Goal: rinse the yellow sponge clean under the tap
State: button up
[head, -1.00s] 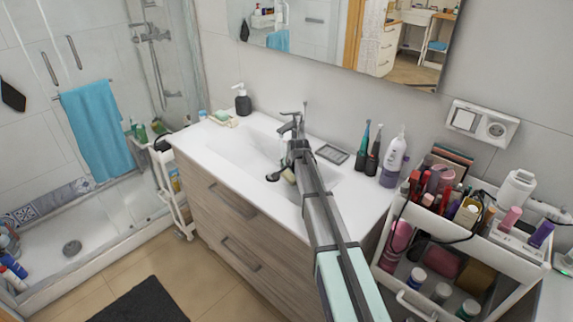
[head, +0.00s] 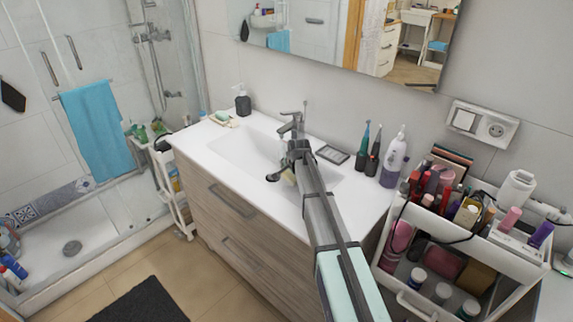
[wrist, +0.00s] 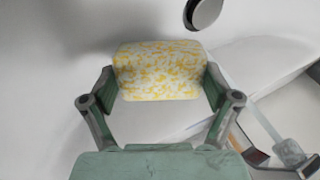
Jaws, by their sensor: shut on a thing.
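The yellow sponge (wrist: 158,71) is held between the two fingers of my gripper (wrist: 160,88) in the wrist view. Its face is mottled yellow and white; I cannot tell whether the white is foam or residue. In the head view my gripper (head: 286,168) is low over the white basin (head: 232,150), and a small part of the sponge (head: 289,178) shows beside it. The grey tap (head: 290,124) stands at the back of the basin, just behind my gripper. My arm hides part of the basin, and I cannot make out running water.
A soap dispenser (head: 243,104) and a soap dish (head: 222,118) stand left of the basin. A full cosmetics cart (head: 420,222) is at the right. A mirror (head: 340,35) hangs above.

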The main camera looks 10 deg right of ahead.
aim_at(292, 178)
jog(key=shift+s+r+p, duration=0.25)
jog(key=shift+s+r, duration=0.65)
jog(key=shift+s, duration=0.25)
jog(key=shift+s+r+p, duration=0.25)
jog(key=shift+s+r, duration=0.6)
jog(key=shift+s, duration=0.25)
